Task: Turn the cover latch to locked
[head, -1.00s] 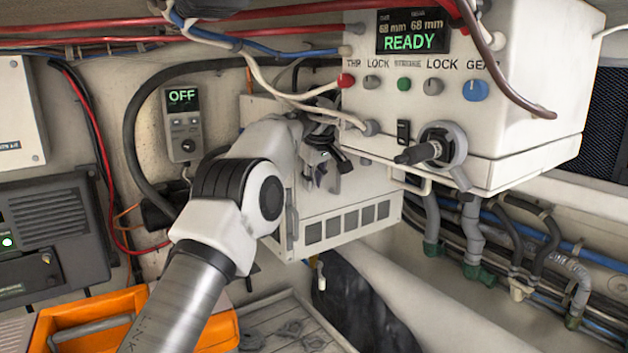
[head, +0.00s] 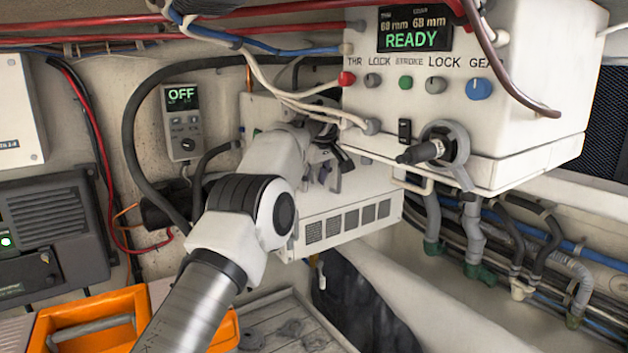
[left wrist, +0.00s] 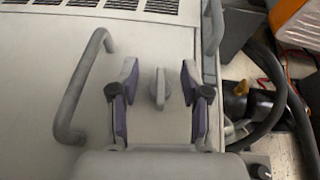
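The cover latch (left wrist: 160,88) is a small grey turn-knob on a pale panel in the left wrist view. The panel belongs to a white vented box (head: 345,218) below and behind the control box in the head view; the latch is hidden there. My left gripper (left wrist: 158,95) is open, with one purple-padded finger on each side of the latch and a gap on both sides. In the head view the left gripper (head: 324,160) is at the top of the vented box, partly hidden by my arm. My right gripper is not in view.
A grey bar handle (left wrist: 80,88) is left of the latch. The control box (head: 540,100), reading READY, overhangs at right, with a protruding dark-handled lever (head: 425,152). Cables and hoses run close above. An orange toolbox (head: 100,310) is at lower left.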

